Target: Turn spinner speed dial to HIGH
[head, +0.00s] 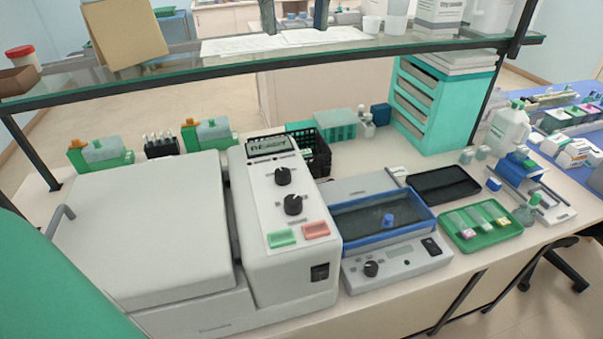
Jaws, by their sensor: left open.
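The spinner (140,230) is a large pale machine with its lid closed at the left of the bench. Its sloped control panel (262,205) has a display (272,145) that seems to read READY. Two black dials sit below it, an upper dial (282,176) and a lower dial (293,205). Their labels are too small to read, so I cannot tell which is the speed dial or its setting. My right gripper is not in view.
A glass shelf (230,62) spans above the bench. Green (282,238) and red (316,230) buttons sit below the dials. Right of the spinner stand a blue-rimmed water bath (345,238) with its own knob (371,268), a black tray (445,184) and a green slide tray (470,243).

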